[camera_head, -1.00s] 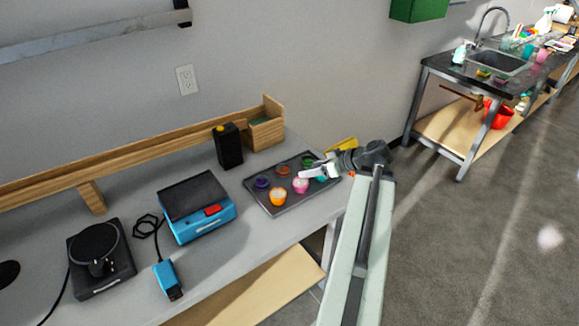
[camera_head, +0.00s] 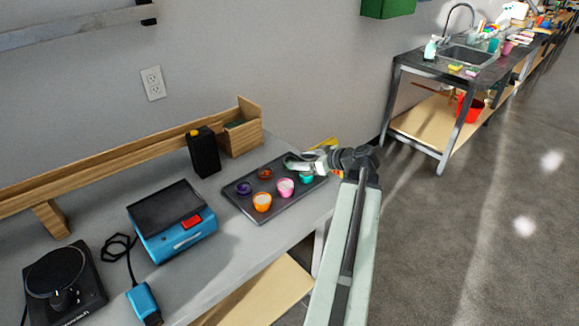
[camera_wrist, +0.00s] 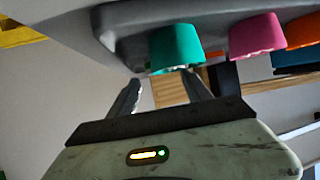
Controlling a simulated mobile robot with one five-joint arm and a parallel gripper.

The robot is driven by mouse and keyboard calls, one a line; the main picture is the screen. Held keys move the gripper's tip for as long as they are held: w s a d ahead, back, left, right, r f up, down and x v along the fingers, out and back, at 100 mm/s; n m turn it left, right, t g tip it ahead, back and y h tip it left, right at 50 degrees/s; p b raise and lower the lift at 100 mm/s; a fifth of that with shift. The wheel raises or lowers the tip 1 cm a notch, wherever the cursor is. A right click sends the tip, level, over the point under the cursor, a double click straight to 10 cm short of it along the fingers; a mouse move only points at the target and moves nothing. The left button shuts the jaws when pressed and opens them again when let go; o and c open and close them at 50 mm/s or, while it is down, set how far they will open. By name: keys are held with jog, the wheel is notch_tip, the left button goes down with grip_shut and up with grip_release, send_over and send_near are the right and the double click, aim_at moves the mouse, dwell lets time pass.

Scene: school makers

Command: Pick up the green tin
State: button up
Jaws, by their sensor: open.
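My gripper (camera_head: 299,162) is over the tray's right back part, close above the tin. In the wrist view, which looks upside down, the green tin (camera_wrist: 176,46) hangs from the top just beyond the tips of my gripper (camera_wrist: 163,83). The two fingers are apart with nothing held between them. Whether a finger touches the tin I cannot tell.
The tray (camera_head: 240,207) also holds a pink tin (camera_head: 285,188), an orange tin (camera_head: 262,202), a purple tin (camera_head: 243,188) and a red-brown tin (camera_head: 265,173). A blue device (camera_head: 172,222) is left.

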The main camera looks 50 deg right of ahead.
aim_at(290, 160)
jog(key=b+x, duration=0.2)
jog(key=x, duration=0.3)
jog(key=shift+f, duration=0.1)
jog(key=c, duration=1.1)
